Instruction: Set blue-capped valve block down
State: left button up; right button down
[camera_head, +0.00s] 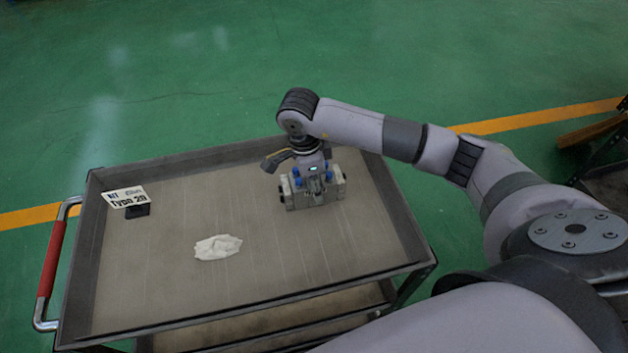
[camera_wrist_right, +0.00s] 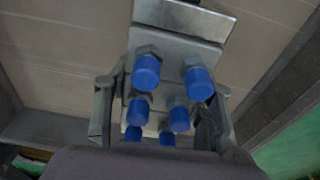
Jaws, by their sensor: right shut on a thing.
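The blue-capped valve block (camera_head: 299,200) is a grey metal block with several blue caps, at the right part of the cart's top tray (camera_head: 150,285). In the right wrist view the block (camera_wrist_right: 175,50) shows its blue caps facing the camera. My right gripper (camera_head: 314,180) comes down from above and is shut on the block, with one finger on each side of it in the right wrist view (camera_wrist_right: 158,112). The block looks level and at or just above the tray floor; its underside is hidden, so contact cannot be told. My left gripper is not in view.
A crumpled white cloth or paper (camera_head: 218,247) lies at the tray's middle front. A label sign (camera_head: 127,197) on a black stand is at the tray's left. The tray has raised dark rims and a red handle (camera_head: 51,258). Bare tray surrounds the block.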

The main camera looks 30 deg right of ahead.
jog(key=c, duration=0.7)
grip_release()
jog(key=shift+r, duration=0.15)
jog(key=r, duration=0.7)
jog(key=a+r, duration=0.1)
jog(key=r, duration=0.2)
jog(key=shift+w+a+r+b, duration=0.1)
jog(key=shift+w+r+b, duration=0.05)
jog(key=shift+r+b, duration=0.15)
jog(key=shift+a+r, duration=0.1)
jog(key=shift+r, duration=0.55)
